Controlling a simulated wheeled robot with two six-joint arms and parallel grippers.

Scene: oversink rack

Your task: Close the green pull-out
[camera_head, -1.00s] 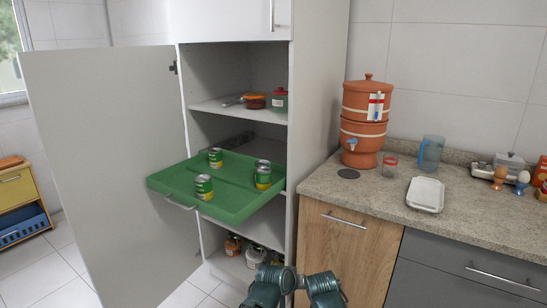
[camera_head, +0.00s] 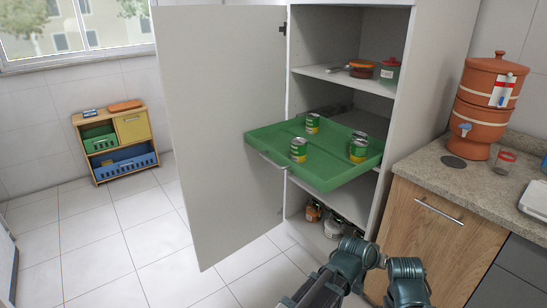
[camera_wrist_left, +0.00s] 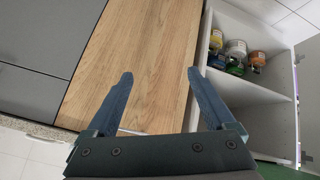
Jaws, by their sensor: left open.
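The green pull-out (camera_head: 330,178) is a shallow green tray, slid out well beyond the front of the tall white cabinet, with a pale handle (camera_head: 272,162) on its front edge. Several green and yellow cans stand upright on it. In the left wrist view, a green strip of the pull-out (camera_wrist_left: 283,171) shows at the bottom right. My left gripper (camera_wrist_left: 160,73) is open and empty, in front of the wooden lower door (camera_wrist_left: 150,45) and apart from the pull-out. Parts of my arms show at the bottom of the head view. My right gripper is not visible.
The tall cabinet door (camera_head: 228,130) stands wide open at the left of the pull-out. Pots sit on the shelf (camera_head: 340,78) above, jars below. The counter (camera_head: 440,170) is to the right. The floor (camera_head: 140,230) at the left is clear up to a small shelf unit (camera_head: 120,170).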

